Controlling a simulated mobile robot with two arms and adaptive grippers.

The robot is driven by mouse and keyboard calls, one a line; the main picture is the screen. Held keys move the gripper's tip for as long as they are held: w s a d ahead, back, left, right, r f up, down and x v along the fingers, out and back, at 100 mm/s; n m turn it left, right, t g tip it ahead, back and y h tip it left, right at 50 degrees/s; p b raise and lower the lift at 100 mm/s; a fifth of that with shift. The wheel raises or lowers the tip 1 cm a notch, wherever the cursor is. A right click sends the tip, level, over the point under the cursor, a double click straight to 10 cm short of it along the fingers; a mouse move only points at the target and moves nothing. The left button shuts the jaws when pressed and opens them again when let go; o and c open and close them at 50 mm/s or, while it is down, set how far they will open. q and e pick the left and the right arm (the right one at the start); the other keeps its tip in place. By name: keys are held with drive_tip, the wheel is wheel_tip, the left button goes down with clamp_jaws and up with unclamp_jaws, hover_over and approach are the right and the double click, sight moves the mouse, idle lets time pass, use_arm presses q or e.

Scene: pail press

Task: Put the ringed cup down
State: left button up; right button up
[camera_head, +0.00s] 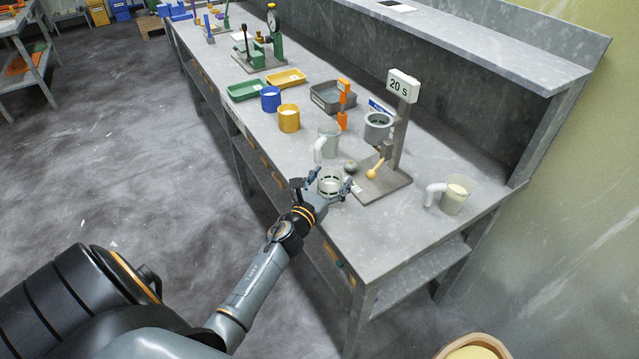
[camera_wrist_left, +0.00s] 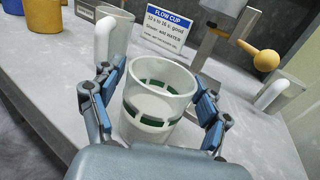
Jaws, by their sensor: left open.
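The ringed cup (camera_wrist_left: 157,102) is clear, with dark green bands around it and pale content inside. It is upright at the front edge of the grey bench (camera_head: 372,232), and it also shows in the head view (camera_head: 330,182). My left gripper (camera_wrist_left: 158,86) has its blue-padded fingers apart, one on each side of the cup. The cup's foot is partly hidden by my gripper, so I cannot tell for certain that it rests on the bench. My right gripper is in neither view.
A flow-cup stand (camera_head: 399,135) marked "20 s", with a yellow ball (camera_head: 372,174), stands just right of the cup. A handled clear jug (camera_head: 329,138) is behind it. Another jug (camera_head: 456,196) with yellowish content stands farther right. A yellow cup (camera_head: 289,119) and a blue cup (camera_head: 270,100) stand farther back.

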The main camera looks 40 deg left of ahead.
use_arm(q)
drive_tip(key=s+d+b, duration=0.1)
drive_tip(key=s+b, duration=0.1)
drive_tip(key=s, duration=0.9)
drive_tip(key=shift+d, duration=0.2)
